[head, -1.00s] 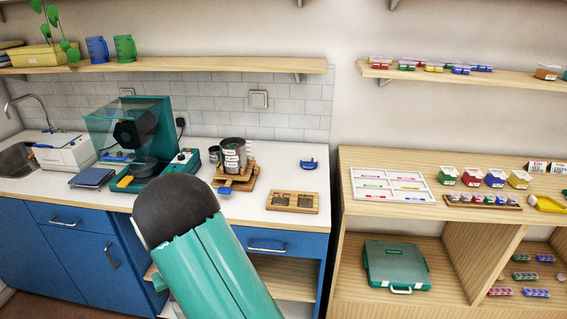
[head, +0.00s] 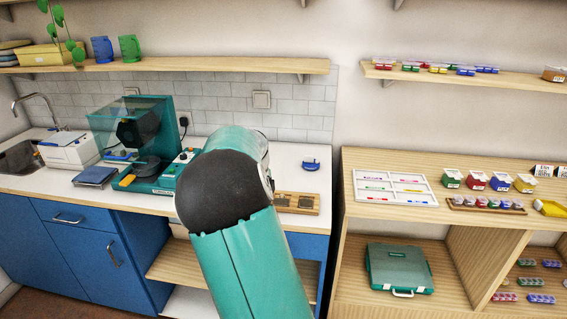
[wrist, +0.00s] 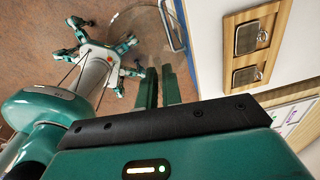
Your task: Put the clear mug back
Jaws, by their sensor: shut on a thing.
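The clear mug (wrist: 184,84) shows in the wrist view only as a faint see-through curved outline around and beyond my fingers. My gripper (wrist: 160,88) has its two green fingers close together at the mug, shut on it; the exact contact is hard to make out. In the head view my own arm hides the gripper and the mug.
A teal machine (head: 140,135) with a clear hood stands left of my arm. The shelf right of the green mug is bare.

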